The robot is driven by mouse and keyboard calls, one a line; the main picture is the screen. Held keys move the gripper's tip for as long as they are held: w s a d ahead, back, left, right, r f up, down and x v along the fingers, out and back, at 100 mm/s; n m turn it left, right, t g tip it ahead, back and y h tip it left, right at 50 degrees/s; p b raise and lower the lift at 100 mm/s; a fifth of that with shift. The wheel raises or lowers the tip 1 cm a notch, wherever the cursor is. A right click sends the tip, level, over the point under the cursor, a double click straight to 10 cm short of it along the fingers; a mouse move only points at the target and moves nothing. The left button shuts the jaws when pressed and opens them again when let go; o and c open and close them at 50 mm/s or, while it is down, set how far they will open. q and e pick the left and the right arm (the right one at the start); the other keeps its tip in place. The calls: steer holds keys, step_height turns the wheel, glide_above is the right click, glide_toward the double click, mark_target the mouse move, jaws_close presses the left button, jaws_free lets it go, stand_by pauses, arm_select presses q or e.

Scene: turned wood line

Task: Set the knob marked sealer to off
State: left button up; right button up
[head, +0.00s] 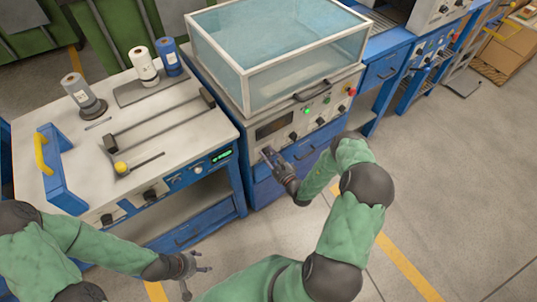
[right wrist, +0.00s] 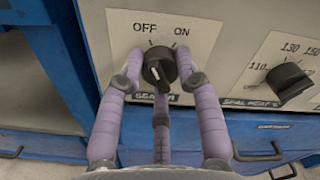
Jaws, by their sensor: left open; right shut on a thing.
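The black sealer knob (right wrist: 158,66) sits on a pale panel in the right wrist view, under the words OFF at upper left and ON at upper right. The label below it is partly covered by a finger. A small white mark shows on the knob's lower face; I cannot tell clearly which word the knob points to. My right gripper (right wrist: 160,78) is shut on the knob, with fingers at its left, right and below. In the head view my right gripper (head: 268,154) is at the machine's front and hides the knob. My left gripper (head: 188,267) is open and empty, low in front of the left bench.
A black seal heat knob (right wrist: 288,82) with a number scale is right of the sealer knob. The machine has a clear hood (head: 280,50), a green button (head: 307,111) and a red button (head: 350,91). The left bench (head: 190,122) stands beside it.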

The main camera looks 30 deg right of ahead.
steer(key=shift+w+r+n, duration=0.1)
steer(key=shift+n, duration=0.5)
steer(key=o, duration=1.1)
steer(key=shift+o, duration=0.2)
steer(key=shift+s, duration=0.3)
steer(key=s, duration=1.1)
steer(key=shift+s+d, duration=0.25)
steer(key=shift+d, duration=0.2)
